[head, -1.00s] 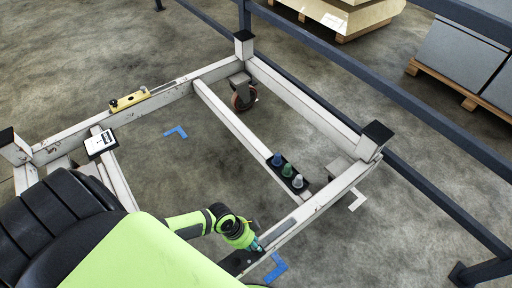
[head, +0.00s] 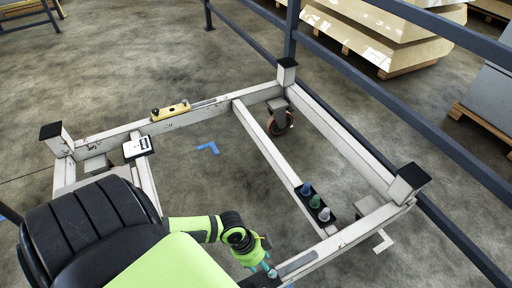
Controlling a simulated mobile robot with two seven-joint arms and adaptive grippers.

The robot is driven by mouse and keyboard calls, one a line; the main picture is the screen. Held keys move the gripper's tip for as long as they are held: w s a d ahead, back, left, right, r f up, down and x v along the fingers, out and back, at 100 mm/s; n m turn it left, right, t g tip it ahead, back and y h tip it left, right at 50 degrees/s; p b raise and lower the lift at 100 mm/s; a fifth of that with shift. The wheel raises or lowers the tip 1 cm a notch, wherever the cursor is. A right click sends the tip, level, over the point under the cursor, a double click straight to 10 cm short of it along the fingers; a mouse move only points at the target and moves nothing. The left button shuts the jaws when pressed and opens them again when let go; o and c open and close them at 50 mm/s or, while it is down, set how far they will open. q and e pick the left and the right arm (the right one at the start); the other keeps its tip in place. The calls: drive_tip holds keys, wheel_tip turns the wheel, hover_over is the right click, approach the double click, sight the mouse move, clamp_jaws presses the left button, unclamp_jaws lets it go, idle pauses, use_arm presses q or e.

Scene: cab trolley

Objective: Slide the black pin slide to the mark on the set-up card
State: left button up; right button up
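A yellow bar (head: 170,111) with a small black knob (head: 155,112) near its left end sits on the far left beam of the trolley frame. I cannot tell surely whether this knob is the pin slide. A white set-up card (head: 137,147) with dark print lies on a cross beam at the left; its mark is too small to read. My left gripper (head: 269,271), with teal fingertips, is low at the near beam, beside a dark block (head: 258,281) partly cut off by the picture edge. Its finger gap is too small to judge. My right gripper is not in view.
A black holder (head: 330,220) with blue, green and grey cones stands on the middle beam. Posts with black caps rise at the frame's corners. Blue railing (head: 420,130) runs behind. The floor inside the frame is open, with a blue corner mark (head: 208,147).

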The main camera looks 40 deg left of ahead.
use_arm(q)
drive_tip(key=shift+v, duration=2.6)
